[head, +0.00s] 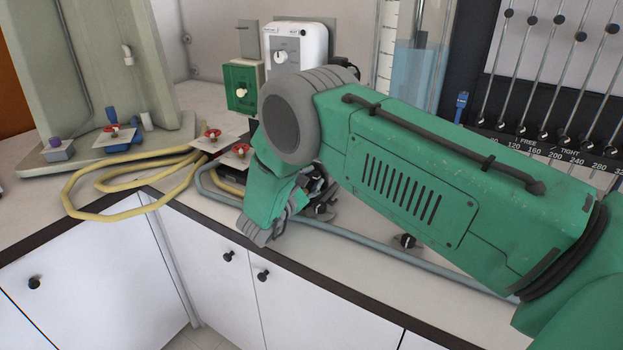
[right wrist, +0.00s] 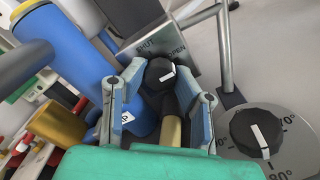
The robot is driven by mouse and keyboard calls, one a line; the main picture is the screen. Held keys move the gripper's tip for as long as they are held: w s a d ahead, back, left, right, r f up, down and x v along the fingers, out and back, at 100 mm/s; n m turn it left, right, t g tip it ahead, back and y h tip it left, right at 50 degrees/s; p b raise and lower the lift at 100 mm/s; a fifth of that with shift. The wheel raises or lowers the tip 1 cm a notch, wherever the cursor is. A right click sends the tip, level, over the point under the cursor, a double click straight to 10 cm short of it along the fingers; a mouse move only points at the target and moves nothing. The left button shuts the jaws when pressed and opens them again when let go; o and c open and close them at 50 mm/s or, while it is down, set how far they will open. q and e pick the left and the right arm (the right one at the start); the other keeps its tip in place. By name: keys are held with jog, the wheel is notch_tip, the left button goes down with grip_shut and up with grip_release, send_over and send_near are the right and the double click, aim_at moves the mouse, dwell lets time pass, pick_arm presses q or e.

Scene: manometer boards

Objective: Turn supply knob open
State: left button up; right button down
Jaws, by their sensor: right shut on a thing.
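The supply knob (right wrist: 160,74) is black with a white mark. In the right wrist view it sits between the fingers of my right gripper (right wrist: 160,80), in front of a grey plate (right wrist: 185,28) lettered SHUT and OPEN. The gripper is shut on the knob, one finger on each side. The white mark lies slanted, pointing to the right. In the head view my right gripper (head: 262,228) is low over the bench, and my own arm hides the knob there. My left gripper is in neither view.
A second black knob (right wrist: 257,133) on a round degree dial is close to the right finger. A blue cylinder (right wrist: 65,45) stands to the left. Yellow hose (head: 85,197) loops over the bench at left. A manometer board (head: 560,85) stands at back right.

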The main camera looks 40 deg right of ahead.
jog(key=shift+s+a+f, duration=0.1)
jog(key=shift+a+f, duration=0.05)
jog(key=shift+f, duration=0.2)
jog(key=c, duration=1.6)
grip_release()
jog(key=shift+o, duration=0.2)
jog(key=shift+r, duration=0.25)
jog(key=shift+a, duration=0.2)
jog(key=v, duration=1.1)
jog(key=shift+a+f, duration=0.15)
jog(key=shift+a, duration=0.15)
jog(key=shift+d, duration=0.1)
